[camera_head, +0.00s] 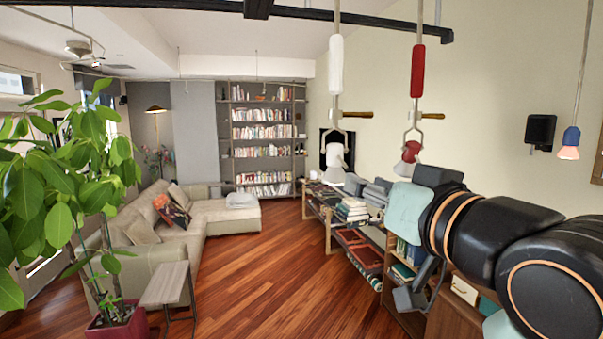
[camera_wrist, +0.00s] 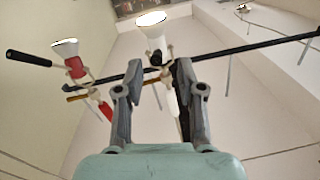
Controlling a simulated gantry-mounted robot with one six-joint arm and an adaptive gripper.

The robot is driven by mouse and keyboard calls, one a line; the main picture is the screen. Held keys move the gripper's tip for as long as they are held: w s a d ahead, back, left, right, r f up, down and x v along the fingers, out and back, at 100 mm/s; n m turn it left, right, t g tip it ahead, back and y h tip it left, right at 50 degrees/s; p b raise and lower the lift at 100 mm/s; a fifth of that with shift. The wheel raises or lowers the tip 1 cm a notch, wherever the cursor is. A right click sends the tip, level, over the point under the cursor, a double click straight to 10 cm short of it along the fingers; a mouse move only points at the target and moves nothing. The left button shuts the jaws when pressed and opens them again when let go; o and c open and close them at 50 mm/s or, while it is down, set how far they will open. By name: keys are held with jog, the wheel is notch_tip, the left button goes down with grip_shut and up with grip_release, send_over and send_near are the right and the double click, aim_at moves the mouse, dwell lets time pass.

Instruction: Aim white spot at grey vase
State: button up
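The white spot (camera_head: 336,155) hangs from a white tube, with its lit mouth downward and a wooden handle (camera_head: 357,114) to its right. My gripper (camera_head: 364,186) is just below and right of it in the head view. In the wrist view, which is upside down, my gripper (camera_wrist: 160,68) has its two grey fingers spread with nothing held. The white spot (camera_wrist: 150,22) shows beyond the gap between the fingertips, apparently not touched. I cannot make out a grey vase in either view.
A red spot (camera_head: 407,160) hangs right of the white one, close to my arm; a blue spot (camera_head: 570,143) hangs far right. A low bookcase (camera_head: 330,222) with books runs along the right wall. A sofa (camera_head: 185,243), side table (camera_head: 165,284) and plant (camera_head: 65,190) stand left. The middle floor is clear.

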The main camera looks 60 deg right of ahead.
aim_at(352, 171)
jog(key=p+x, duration=0.2)
jog(key=x, duration=0.4)
jog(key=shift+s+d+p, duration=0.1)
jog(key=shift+d+p, duration=0.1)
jog(key=shift+p, duration=0.15)
jog(key=shift+w+d+f, duration=0.1)
jog(key=shift+w+d, duration=0.25)
jog(key=shift+w, duration=0.1)
grip_shut()
